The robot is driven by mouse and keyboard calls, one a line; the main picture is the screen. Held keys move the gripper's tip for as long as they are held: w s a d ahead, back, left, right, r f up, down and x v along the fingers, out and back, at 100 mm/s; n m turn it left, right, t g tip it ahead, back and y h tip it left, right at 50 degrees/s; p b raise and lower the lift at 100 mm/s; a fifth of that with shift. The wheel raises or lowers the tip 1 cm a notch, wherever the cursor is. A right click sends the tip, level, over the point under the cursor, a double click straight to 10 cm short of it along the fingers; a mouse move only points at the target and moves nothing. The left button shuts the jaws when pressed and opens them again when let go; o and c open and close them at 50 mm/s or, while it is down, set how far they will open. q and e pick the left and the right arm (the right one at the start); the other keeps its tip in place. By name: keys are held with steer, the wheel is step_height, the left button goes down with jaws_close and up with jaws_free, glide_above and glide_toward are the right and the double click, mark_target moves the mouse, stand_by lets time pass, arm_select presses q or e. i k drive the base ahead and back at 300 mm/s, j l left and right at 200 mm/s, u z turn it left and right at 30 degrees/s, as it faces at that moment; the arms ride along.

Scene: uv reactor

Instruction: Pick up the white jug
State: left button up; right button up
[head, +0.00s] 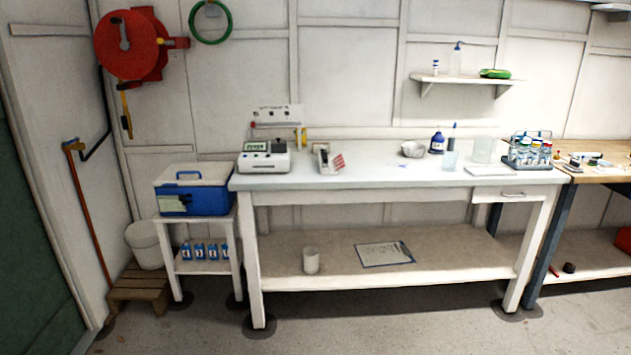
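A small white jug-like vessel (311,261) stands upright on the lower shelf of the white workbench, left of the middle. It is too small to tell whether it has a handle or spout. Neither of my grippers is in view.
The white workbench (300,183) carries a white instrument (264,158), a blue bottle (437,142) and a bottle rack (529,152). A clipboard (384,254) lies on its lower shelf. A blue-and-white cool box (194,190) is on the left stand. The front floor is clear.

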mark_target(310, 254)
steer(key=i+z, duration=0.35)
steer(key=i, duration=0.3)
steer(key=i+j+z, duration=0.1)
steer(key=i+z, duration=0.25)
steer(key=i, duration=0.35)
steer(key=i+l+u, duration=0.1)
steer(key=i, duration=0.35)
steer(key=i+l+u, duration=0.15)
steer(key=i+l, duration=0.2)
steer(key=i+l+u, duration=0.2)
steer(key=i+l, duration=0.15)
steer(key=i+l+u, duration=0.45)
steer(key=i+l, duration=0.15)
steer(key=l, duration=0.3)
